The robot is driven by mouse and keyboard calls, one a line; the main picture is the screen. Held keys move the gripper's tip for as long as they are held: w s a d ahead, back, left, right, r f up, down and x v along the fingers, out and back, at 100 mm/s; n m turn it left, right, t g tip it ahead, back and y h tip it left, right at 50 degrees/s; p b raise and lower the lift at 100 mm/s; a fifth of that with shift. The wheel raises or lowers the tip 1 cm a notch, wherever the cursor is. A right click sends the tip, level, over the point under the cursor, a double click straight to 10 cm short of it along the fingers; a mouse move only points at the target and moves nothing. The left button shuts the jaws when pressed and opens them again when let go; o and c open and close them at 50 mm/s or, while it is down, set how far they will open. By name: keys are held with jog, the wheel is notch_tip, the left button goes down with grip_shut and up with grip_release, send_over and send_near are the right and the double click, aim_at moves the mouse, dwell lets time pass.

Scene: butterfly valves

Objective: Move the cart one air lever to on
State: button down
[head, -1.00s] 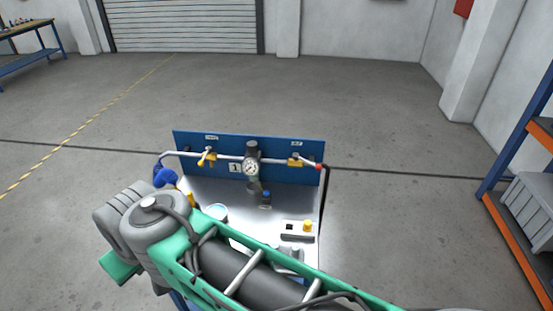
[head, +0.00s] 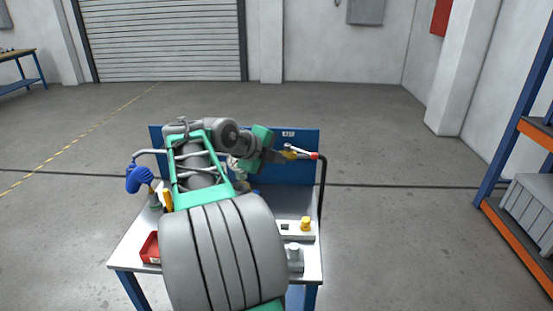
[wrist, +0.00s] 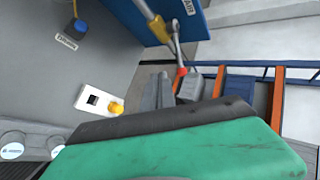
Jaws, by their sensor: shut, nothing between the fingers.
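The cart's blue panel (head: 304,172) stands upright at the back of the cart top, with the air label (head: 288,133) at its upper right; the label also shows in the wrist view (wrist: 190,6). Below it is the yellow air valve lever (head: 291,155), on the pipe beside a red fitting (head: 314,156). In the wrist view the yellow lever (wrist: 159,27) is at the top, left of the red fitting (wrist: 181,71). My gripper (wrist: 161,78) is shut and empty, close to the pipe and fitting. Contact cannot be told. My arm hides the panel's left part and gauge.
A shelf rack (head: 510,215) stands at the right. The floor behind the cart is clear.

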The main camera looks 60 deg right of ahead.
aim_at(301, 151)
jog(key=s+d+f+p, duration=0.1)
jog(key=d+f+p, duration=0.1)
jog(key=d, duration=0.6)
jog(key=shift+s+d+f, duration=0.2)
jog(key=shift+f, duration=0.15)
jog(key=shift+s+d+f+b, duration=0.1)
jog(key=shift+f+b, duration=0.05)
jog(key=shift+b, duration=0.25)
